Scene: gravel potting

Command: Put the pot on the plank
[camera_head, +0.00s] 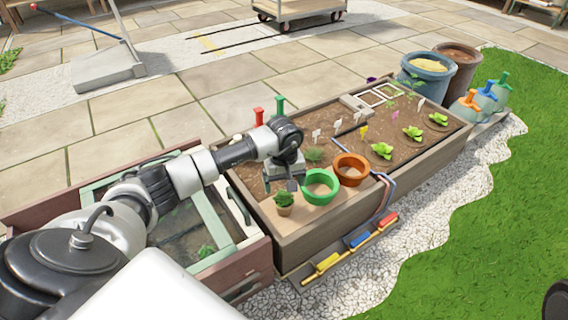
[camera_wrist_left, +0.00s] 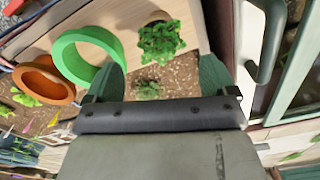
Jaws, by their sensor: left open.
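A small terracotta pot (camera_head: 284,210) with a leafy green plant stands upright at the near left corner of the wooden planter box. Its plant (camera_wrist_left: 160,42) fills the top middle of the left wrist view and hides most of the pot. A pale wooden plank surface (camera_wrist_left: 190,18) lies beside and behind it; I cannot tell how the pot rests against it. My left gripper (camera_head: 289,186) is open and empty, just behind the pot in the head view. Its two green fingers (camera_wrist_left: 163,66) are wide apart, with the plant ahead between them. My right gripper is not in view.
A green ring-shaped container (camera_head: 320,199) and an orange one (camera_head: 351,182) stand right of the pot. Seedlings and labels fill the planter. A cold frame (camera_head: 250,240) with a handle lies left. Colored-handled tools (camera_head: 328,262) lie along the planter's near side.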

